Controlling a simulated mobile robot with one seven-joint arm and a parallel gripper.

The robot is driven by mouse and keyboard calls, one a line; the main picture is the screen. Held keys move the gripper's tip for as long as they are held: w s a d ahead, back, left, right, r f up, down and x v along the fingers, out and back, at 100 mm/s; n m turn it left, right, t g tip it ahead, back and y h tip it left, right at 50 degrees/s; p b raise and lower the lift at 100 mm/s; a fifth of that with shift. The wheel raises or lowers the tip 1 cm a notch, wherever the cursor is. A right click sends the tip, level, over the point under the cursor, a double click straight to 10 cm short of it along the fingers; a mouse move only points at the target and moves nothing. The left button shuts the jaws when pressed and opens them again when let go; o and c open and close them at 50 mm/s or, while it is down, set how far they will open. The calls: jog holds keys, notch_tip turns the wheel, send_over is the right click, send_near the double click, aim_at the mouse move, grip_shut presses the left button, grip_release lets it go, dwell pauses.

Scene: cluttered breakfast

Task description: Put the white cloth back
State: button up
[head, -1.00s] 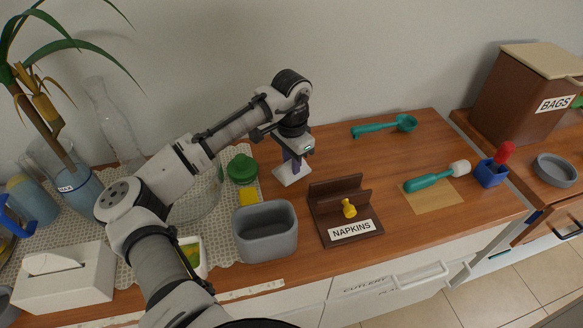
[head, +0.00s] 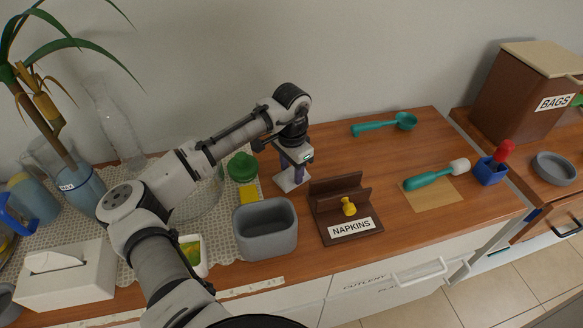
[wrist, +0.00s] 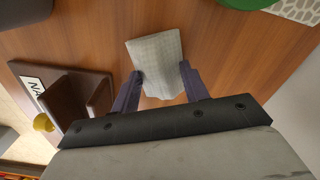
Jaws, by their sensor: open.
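The white cloth (wrist: 155,48) is a small folded, faintly patterned piece on the wooden counter. In the head view the cloth (head: 284,184) shows below my gripper (head: 293,173), partly hidden by it. In the wrist view my gripper (wrist: 161,71) is open, with one finger at each side of the cloth's near part; I cannot tell if they touch it. The brown holder labelled NAPKINS (head: 322,211) stands to the right of the cloth, with no cloth visible in its slot. It also shows at the left of the wrist view (wrist: 64,82).
A grey bin (head: 265,250) stands left of the holder, near the counter's front. A green-lidded jar (head: 242,168) and yellow block (head: 249,196) stand left of my gripper. A yellow knobbed piece (head: 348,207) is at the holder's front. Counter behind the holder is clear.

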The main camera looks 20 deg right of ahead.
aim_at(292, 168)
notch_tip(292, 168, up, 12)
jog(key=b, duration=0.2)
jog(key=shift+r, duration=0.15)
dwell(0.5)
